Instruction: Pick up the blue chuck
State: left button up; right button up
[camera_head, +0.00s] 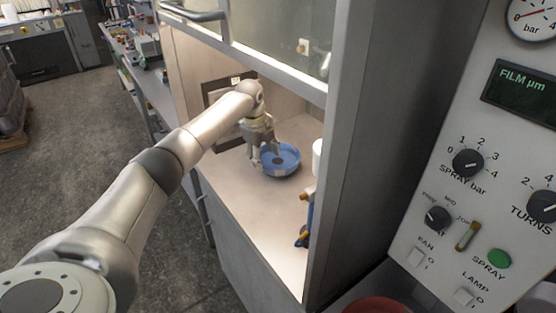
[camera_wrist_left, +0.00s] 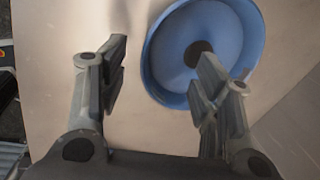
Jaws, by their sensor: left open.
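The blue chuck (camera_head: 282,164) is a round, shallow blue dish with a dark centre. It rests on the pale floor of the booth in the head view. My left gripper (camera_head: 264,158) is pointed down at the left rim of the chuck, and it is open. In the left wrist view the chuck (camera_wrist_left: 190,30) lies at the upper right. There the left gripper (camera_wrist_left: 160,85) has its fingers apart, with the right finger overlapping the chuck's lower right part and the left finger over bare floor. I cannot tell whether a finger touches the chuck. My right gripper is not in view.
The booth floor (camera_head: 248,196) is clear around the chuck. A raised glass sash (camera_head: 285,45) and a grey post (camera_head: 352,120) bound the opening. A white and blue spray item (camera_head: 308,210) stands by the post. A control panel (camera_head: 470,190) stands at the right.

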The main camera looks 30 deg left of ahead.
aim_at(265, 171)
pick_arm(q)
jog(key=p+x, duration=0.1)
jog(key=x, duration=0.2)
jog(key=shift+f, duration=0.65)
jog(key=shift+w+f, duration=0.1)
jog(key=shift+f, duration=0.05)
jog(key=shift+c, duration=1.7)
jog(key=shift+s, duration=0.2)
grip_shut()
jog(key=shift+s, duration=0.15)
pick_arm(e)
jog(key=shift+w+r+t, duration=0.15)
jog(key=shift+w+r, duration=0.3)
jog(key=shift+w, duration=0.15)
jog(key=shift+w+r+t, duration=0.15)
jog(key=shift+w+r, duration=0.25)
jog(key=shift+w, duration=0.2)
